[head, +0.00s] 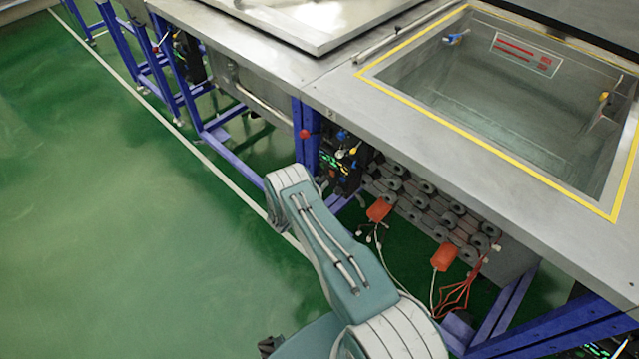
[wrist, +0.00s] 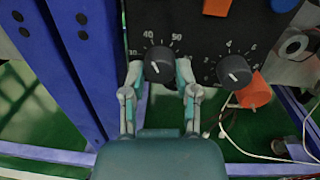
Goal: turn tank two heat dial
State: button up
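A black control panel (wrist: 200,35) fills the top of the wrist view and shows small and partly covered in the head view (head: 336,158). A round black dial with a white pointer line (wrist: 158,64) sits on it, with marks 30, 40 and 50 around it. A second black dial (wrist: 235,72), marked 2, 4, 6, is to its right. My gripper (wrist: 159,72) has one finger on each side of the left dial. The fingers are spread; I cannot tell whether they touch it. In the head view my arm hides the gripper.
A blue frame post (wrist: 85,60) stands close left of the panel. An orange box (wrist: 255,92) and loose cables hang at right. The open steel tank with yellow border (head: 480,138) is above. Green floor at left (head: 120,230) is clear.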

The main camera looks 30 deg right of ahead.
grip_shut()
jog(key=m, duration=0.5)
jog(key=shift+w+m, duration=0.15)
jog(key=shift+m, duration=0.15)
jog(key=o, duration=0.7)
grip_release()
jog(key=v, duration=1.2)
jog(key=shift+f, duration=0.2)
